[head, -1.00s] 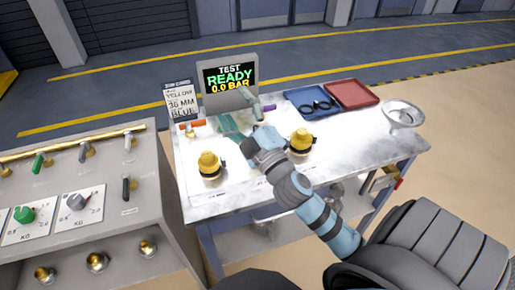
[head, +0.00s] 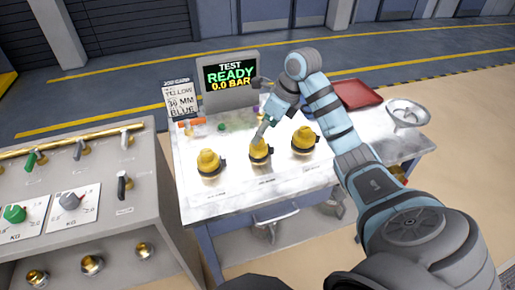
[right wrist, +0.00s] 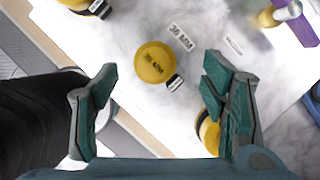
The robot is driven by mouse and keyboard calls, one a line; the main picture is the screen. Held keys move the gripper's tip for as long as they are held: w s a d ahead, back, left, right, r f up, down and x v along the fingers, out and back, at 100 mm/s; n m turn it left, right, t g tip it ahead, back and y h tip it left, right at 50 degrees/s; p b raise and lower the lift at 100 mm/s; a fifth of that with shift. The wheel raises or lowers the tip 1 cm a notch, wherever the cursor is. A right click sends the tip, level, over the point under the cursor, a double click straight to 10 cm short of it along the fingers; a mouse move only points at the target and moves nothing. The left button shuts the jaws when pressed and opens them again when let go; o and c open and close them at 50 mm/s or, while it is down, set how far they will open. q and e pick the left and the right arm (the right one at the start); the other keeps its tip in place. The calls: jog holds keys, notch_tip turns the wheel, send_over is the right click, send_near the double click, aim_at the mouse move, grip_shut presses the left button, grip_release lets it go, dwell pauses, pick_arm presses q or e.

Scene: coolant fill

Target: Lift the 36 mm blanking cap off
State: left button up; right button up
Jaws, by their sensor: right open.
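Three yellow caps stand in a row on the white bench. The middle cap (head: 260,151), lettered 36 MM, shows in the right wrist view (right wrist: 154,62) with a black tag on its side. My right gripper (head: 268,122) is above and close to this cap in the head view. In the right wrist view its green fingers (right wrist: 157,80) are spread, with the cap beyond and between them and nothing held. The gap down to the cap is hard to judge. My left gripper is not in view.
The left cap (head: 208,164) and right cap (head: 304,141) flank the middle one. A READY 0.0 BAR screen (head: 231,75) and job card (head: 180,98) stand at the back. A red tray (head: 358,94) and handwheel (head: 406,113) are at right. The bench front is clear.

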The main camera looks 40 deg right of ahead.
aim_at(258, 145)
jog(key=x, duration=0.2)
jog(key=s+x, duration=0.1)
jog(key=x, duration=0.1)
jog(key=shift+w+a+f, duration=0.1)
jog(key=shift+a+f, duration=0.1)
jog(key=shift+f, duration=0.05)
jog(key=shift+w+a+f, duration=0.1)
jog(key=shift+w+f, duration=0.15)
jog(key=shift+f, duration=0.15)
jog(key=c, duration=1.1)
jog(key=shift+r, duration=0.1)
